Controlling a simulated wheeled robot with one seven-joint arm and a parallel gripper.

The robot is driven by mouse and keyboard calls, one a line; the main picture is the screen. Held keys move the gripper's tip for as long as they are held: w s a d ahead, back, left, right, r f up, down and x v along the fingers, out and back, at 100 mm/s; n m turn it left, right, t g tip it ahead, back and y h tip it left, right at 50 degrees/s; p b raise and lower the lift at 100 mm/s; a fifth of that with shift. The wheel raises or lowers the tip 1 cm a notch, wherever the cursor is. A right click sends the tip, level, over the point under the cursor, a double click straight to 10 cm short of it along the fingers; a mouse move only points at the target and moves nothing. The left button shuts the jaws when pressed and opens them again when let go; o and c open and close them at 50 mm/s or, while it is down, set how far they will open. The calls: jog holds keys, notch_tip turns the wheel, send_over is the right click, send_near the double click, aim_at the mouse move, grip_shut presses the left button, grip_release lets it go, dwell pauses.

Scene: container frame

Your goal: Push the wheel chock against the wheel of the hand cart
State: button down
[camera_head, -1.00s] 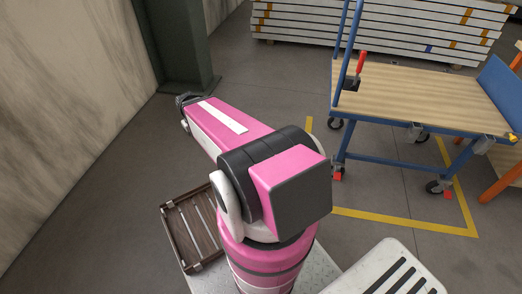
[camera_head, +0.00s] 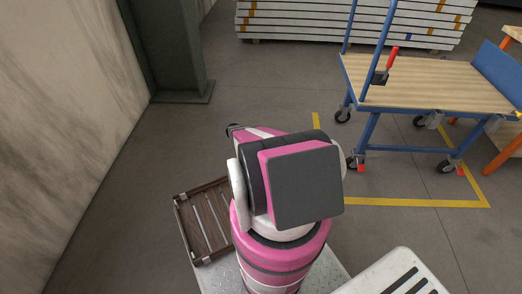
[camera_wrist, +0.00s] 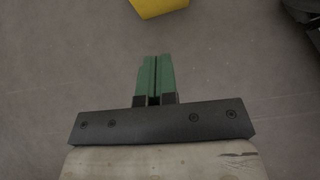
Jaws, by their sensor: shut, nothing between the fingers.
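The hand cart (camera_head: 425,88) stands at the right in the head view, with a wooden deck, blue frame and dark caster wheels. Its near left wheel (camera_head: 351,162) is partly covered by my arm; the near right wheel (camera_head: 444,168) is clear. In the wrist view, my gripper (camera_wrist: 154,58) has green fingers shut together with nothing between them. A yellow piece (camera_wrist: 158,6), apparently the wheel chock, is cut off by the top edge, ahead of the fingertips and apart from them. I cannot make out the chock or my fingertips in the head view.
A dark part (camera_wrist: 302,14) enters at the wrist view's top right; I cannot tell what it is. Yellow floor tape (camera_head: 415,203) runs around the cart. A green pillar (camera_head: 172,50) and stacked panels (camera_head: 345,22) stand behind. The floor between pillar and cart is open.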

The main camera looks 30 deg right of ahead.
jog(key=s+d+r+x, duration=0.1)
jog(key=r+x, duration=0.1)
jog(key=x, duration=0.9)
jog(key=shift+d+f, duration=0.25)
jog(key=shift+d, duration=0.2)
jog(key=shift+s, duration=0.15)
jog(key=s+d, duration=0.8)
jog(key=d, duration=0.4)
jog(key=s+d, duration=0.8)
jog(key=d, duration=0.4)
jog(key=shift+d, duration=0.35)
